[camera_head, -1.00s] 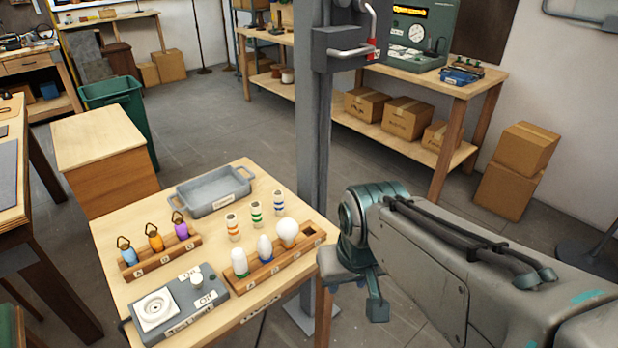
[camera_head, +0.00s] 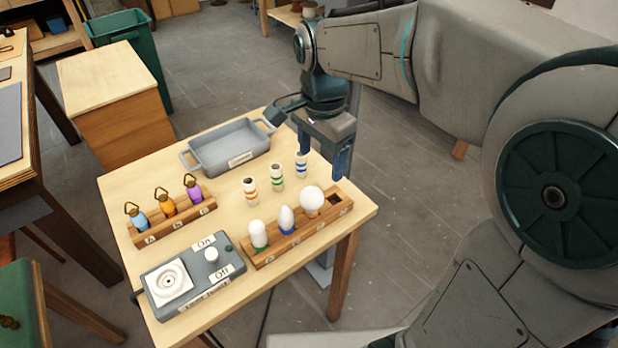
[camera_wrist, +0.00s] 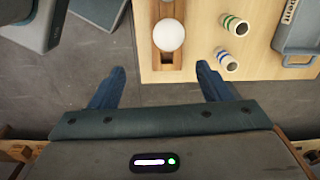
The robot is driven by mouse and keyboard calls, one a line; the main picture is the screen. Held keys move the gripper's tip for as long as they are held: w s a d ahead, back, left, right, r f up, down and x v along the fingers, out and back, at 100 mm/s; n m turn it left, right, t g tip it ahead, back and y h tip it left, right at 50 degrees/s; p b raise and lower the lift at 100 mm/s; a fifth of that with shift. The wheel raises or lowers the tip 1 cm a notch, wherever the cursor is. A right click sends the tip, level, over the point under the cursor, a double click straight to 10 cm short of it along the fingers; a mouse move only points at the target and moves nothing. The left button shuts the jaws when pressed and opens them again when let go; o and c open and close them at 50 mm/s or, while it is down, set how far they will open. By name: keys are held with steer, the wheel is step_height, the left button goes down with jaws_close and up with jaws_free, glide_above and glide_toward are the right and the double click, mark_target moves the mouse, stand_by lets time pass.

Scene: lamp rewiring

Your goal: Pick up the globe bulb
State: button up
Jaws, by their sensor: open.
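The globe bulb (camera_head: 312,200) is a round white bulb with an orange base. It stands upright in the wooden bulb rack (camera_head: 331,212), to the right of two other white bulbs. It also shows in the wrist view (camera_wrist: 169,35), near the top centre. My gripper (camera_head: 323,160) points down with its blue fingers apart, above and behind the rack in the head view. In the wrist view the open fingers (camera_wrist: 160,80) have nothing between them, and the bulb lies ahead of them. The gripper is not touching the bulb.
Striped sockets in orange (camera_head: 250,191), green (camera_head: 276,177) and blue (camera_head: 301,165) stand behind the rack. A grey tray (camera_head: 229,150) sits at the table's back. A switch box (camera_head: 195,277) is at front left. A rack of coloured pieces (camera_head: 172,222) stands at left.

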mark_target(312, 190)
steer(key=shift+m, duration=0.3)
steer(key=f, duration=0.5)
steer(key=a+f, duration=0.1)
steer(key=f, duration=0.2)
steer(key=shift+w+f, duration=0.25)
steer(key=shift+w, duration=0.05)
steer(key=shift+w+a+f, duration=0.15)
steer(key=shift+f, duration=1.2)
steer(key=shift+w+a+f, duration=0.1)
steer(key=shift+f, duration=1.2)
steer(key=c, duration=1)
